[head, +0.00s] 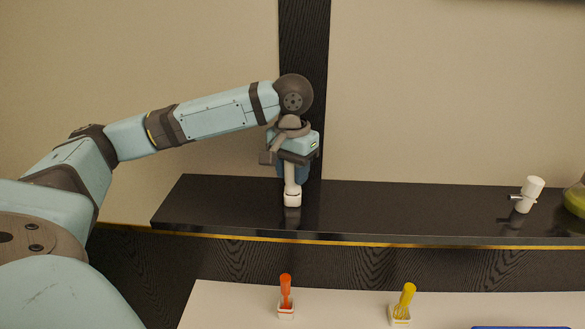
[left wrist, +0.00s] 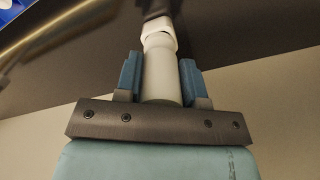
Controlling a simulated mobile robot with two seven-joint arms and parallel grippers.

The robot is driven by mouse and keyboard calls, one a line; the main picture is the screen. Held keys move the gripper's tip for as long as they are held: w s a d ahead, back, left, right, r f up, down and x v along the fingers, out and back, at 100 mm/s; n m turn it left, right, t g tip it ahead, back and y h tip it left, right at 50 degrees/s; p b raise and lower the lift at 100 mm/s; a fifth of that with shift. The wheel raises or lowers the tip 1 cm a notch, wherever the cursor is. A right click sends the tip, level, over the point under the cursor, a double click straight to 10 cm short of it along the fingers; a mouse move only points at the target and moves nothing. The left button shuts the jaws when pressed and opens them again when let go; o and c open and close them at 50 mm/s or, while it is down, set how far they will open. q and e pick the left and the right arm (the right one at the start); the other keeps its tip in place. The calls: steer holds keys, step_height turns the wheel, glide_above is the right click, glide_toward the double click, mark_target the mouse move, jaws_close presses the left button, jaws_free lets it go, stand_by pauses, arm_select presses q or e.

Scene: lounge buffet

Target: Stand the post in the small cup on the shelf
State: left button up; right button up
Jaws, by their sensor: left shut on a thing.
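My left gripper (head: 292,172) is shut on a white post (head: 291,182) above the dark shelf (head: 400,208). The post hangs upright with its lower end at a small white cup (head: 292,199) on the shelf. In the left wrist view, the post (left wrist: 162,78) lies between the blue finger pads, and the cup (left wrist: 159,37) shows at its far end. The post's end looks in or right at the cup's mouth; I cannot tell how deep it sits. My right gripper is not in view.
A white cylinder with a dark side peg (head: 528,193) and a yellow flask (head: 575,198) stand at the shelf's right. Below, a white counter (head: 235,310) bears an orange stick (head: 286,290) and a yellow stick (head: 406,298) in white cups. The shelf's middle is clear.

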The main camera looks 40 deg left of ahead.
arm_select(q)
steer(key=shift+f, duration=0.1)
steer(key=o, duration=1.7)
steer(key=shift+o, duration=0.2)
step_height(320, 180, up, 14)
steer(key=s+d, duration=1)
steer(key=s, duration=0.2)
steer(key=shift+d, duration=0.2)
stand_by(0.7)
steer(key=shift+s, duration=0.15)
stand_by(0.5)
